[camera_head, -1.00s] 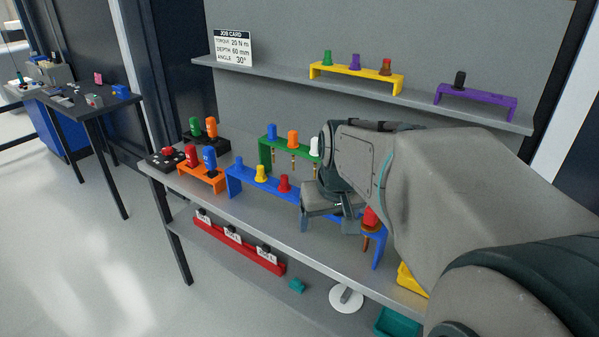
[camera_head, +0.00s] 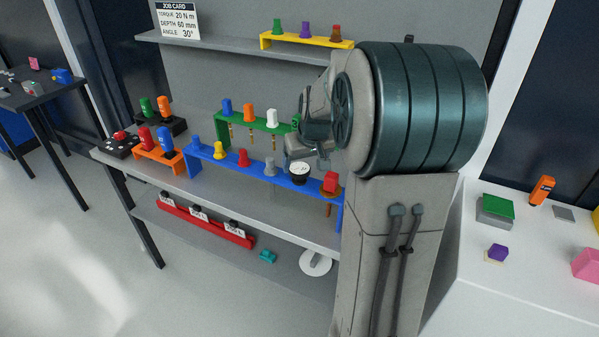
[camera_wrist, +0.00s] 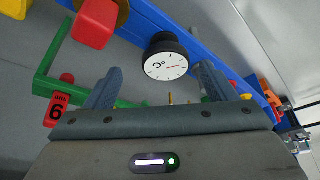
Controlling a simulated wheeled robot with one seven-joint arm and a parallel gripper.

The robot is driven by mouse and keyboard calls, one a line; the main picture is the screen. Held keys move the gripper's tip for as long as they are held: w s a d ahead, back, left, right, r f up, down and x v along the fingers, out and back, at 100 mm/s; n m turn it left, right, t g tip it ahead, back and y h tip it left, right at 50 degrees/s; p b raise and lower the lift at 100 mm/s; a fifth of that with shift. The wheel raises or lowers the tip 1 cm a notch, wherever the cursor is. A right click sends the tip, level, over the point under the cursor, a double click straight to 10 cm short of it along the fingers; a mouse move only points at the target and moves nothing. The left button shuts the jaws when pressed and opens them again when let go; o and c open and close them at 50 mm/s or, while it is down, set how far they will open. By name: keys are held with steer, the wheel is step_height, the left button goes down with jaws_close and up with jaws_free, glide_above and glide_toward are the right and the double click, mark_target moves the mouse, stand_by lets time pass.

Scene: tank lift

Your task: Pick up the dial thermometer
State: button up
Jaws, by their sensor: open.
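The dial thermometer (camera_head: 299,170) has a round white face in a black rim. It sits in the long blue rack (camera_head: 204,156), between a grey knob and a red-topped piece. My gripper (camera_wrist: 158,82) is open there, one finger to each side just below the dial, and nothing is held. In the head view my gripper (camera_head: 303,148) is just above and behind the dial, partly hidden by my arm. The thermometer's stem is hidden.
A red-topped piece (camera_head: 330,182) and a grey knob (camera_head: 270,166) flank the dial. A green rack (camera_head: 258,128) with several knobbed pieces stands close behind. An orange rack (camera_head: 158,157) is at left. A white worktop (camera_head: 500,290) with small items is at right.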

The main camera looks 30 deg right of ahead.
mark_target(300, 169)
steer(key=x, duration=0.2)
steer(key=p+x, duration=0.1)
steer(key=x, duration=0.1)
steer(key=shift+w+a+r, duration=0.1)
steer(key=shift+w+a, duration=0.1)
steer(key=shift+a, duration=0.15)
steer(key=shift+w+f, duration=0.25)
steer(key=shift+f, duration=0.35)
steer(key=shift+c, duration=0.4)
steer(key=c, duration=1)
